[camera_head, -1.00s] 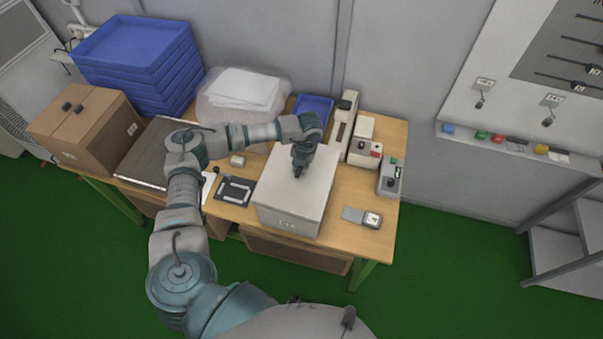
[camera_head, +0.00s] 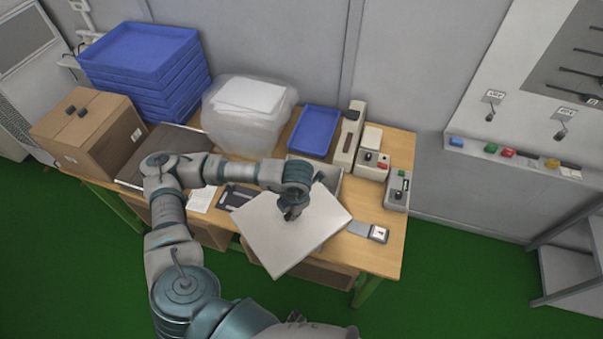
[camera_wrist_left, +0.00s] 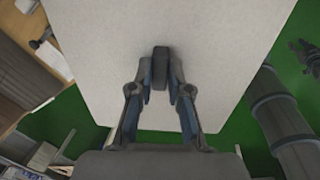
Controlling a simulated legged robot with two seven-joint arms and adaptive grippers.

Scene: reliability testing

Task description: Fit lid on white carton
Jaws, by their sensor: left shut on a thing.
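My left gripper (camera_head: 290,214) is shut on the dark knob of the pale square lid (camera_head: 284,249). The lid hangs in front of the white carton, turned at an angle and reaching past the table's front edge. The white carton (camera_head: 332,178) stands on the table behind it, mostly hidden by the lid and my wrist. In the left wrist view, the fingers close from both sides on the knob (camera_wrist_left: 160,69), and the lid (camera_wrist_left: 205,35) fills the middle.
A blue tray (camera_head: 315,132), control boxes (camera_head: 371,164) and a handheld device (camera_head: 368,231) surround the carton on the wooden table (camera_head: 387,257). A clear bin (camera_head: 236,133), stacked blue trays (camera_head: 147,86) and a brown cardboard box (camera_head: 88,138) stand farther left.

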